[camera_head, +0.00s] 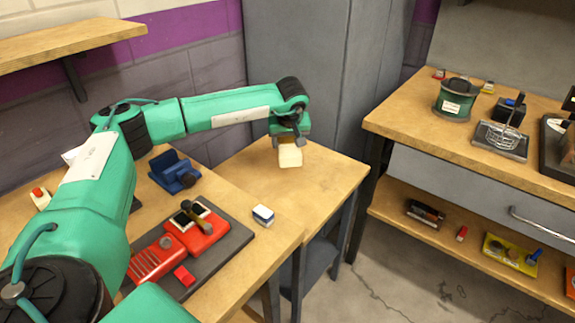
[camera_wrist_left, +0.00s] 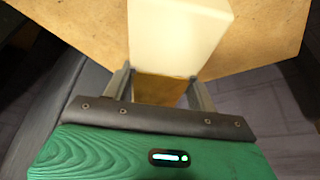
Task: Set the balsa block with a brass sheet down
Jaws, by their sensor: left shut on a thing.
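The balsa block (camera_head: 290,157) is pale cream, with a brown-gold part, seemingly the brass sheet, at its gripper end. My left gripper (camera_head: 289,138) points down over the far small wooden table (camera_head: 332,178) and is shut on the block. In the left wrist view the two fingers of the left gripper (camera_wrist_left: 161,85) flank the brown-gold part, and the cream block (camera_wrist_left: 180,35) extends beyond them. I cannot tell whether the block touches the table top. My right gripper is not in view.
A red machine (camera_head: 197,232) on a dark mat, a blue device (camera_head: 173,172) and a small white-and-blue block (camera_head: 263,214) are on the nearer bench. A grey cabinet (camera_head: 300,60) stands behind. A workbench (camera_head: 400,115) with a green spool (camera_head: 455,100) is at right. The small table is otherwise clear.

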